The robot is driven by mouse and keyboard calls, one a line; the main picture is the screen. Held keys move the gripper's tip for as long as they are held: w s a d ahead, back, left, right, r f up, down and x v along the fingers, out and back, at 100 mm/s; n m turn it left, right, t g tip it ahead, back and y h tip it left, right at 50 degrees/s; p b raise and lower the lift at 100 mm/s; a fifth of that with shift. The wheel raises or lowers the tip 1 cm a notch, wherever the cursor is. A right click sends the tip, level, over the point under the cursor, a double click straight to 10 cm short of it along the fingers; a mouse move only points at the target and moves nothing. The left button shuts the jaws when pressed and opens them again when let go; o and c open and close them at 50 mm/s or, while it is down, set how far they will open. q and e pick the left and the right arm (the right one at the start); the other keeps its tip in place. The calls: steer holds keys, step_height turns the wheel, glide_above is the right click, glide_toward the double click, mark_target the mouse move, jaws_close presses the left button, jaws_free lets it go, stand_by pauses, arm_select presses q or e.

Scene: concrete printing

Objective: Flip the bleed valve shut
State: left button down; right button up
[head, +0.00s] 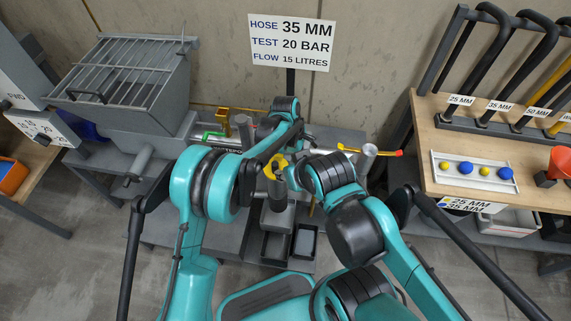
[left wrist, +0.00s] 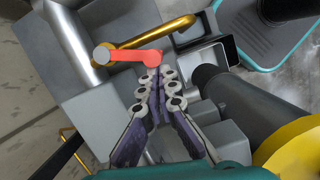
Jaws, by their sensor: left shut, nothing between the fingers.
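In the left wrist view a red lever (left wrist: 138,56) lies across the end of a grey pipe, beside a bent brass pipe (left wrist: 163,33). I take this lever to be the bleed valve's handle. My left gripper (left wrist: 158,78) is shut and empty, its fingertips right beside the lever's free end. Whether they touch it I cannot tell. In the head view my arms hide the red lever and the left fingertips. The right gripper cannot be made out there.
A dark cylinder with a yellow ring (left wrist: 290,150) is close to the left gripper. A grated hopper (head: 130,70) stands left, a wooden bench (head: 450,185) right.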

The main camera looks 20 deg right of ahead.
arm_select(q)
steer(key=shift+s+d+n, duration=0.45)
steer(key=shift+s+n, duration=0.05)
steer(key=shift+s, duration=0.25)
steer(key=shift+s+d+n, duration=0.4)
steer(key=shift+s+n, duration=0.1)
steer(key=shift+s, duration=0.35)
steer(key=v, duration=1.2)
steer(key=shift+s+a, duration=0.2)
